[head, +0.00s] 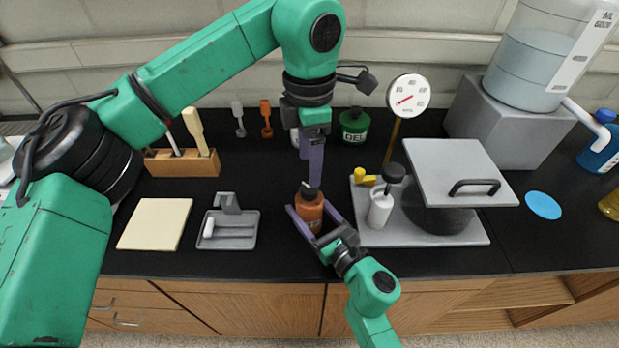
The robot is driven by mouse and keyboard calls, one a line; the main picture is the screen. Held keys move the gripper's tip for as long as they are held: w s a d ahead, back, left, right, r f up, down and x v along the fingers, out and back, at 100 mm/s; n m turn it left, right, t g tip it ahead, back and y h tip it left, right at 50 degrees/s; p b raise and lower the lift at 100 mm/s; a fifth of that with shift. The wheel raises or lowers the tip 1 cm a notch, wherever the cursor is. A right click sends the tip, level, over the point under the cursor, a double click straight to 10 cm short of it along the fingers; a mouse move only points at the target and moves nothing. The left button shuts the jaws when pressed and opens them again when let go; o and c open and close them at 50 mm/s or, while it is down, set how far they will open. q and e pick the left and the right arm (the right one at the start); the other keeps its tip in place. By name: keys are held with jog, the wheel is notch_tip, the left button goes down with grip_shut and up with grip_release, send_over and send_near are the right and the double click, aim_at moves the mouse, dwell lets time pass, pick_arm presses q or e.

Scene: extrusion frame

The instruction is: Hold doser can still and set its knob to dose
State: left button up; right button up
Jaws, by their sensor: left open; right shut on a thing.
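The doser can (309,213) is a small orange-brown can standing upright on the black counter near its front. Its dark knob (308,187) sits on top, partly hidden by my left gripper. My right gripper (307,203) reaches in from the front and is shut on the can's body, one purple finger on each side. My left gripper (311,180) points straight down from above, its fingertips at the knob. It is open, but the gap between its fingers is hard to see from here. Any dose marking on the can is too small to read.
A grey tray (228,243) and a cream pad (137,236) lie left.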

pick_arm(q)
notch_tip(320, 180, up, 5)
jog(key=shift+r, duration=0.2)
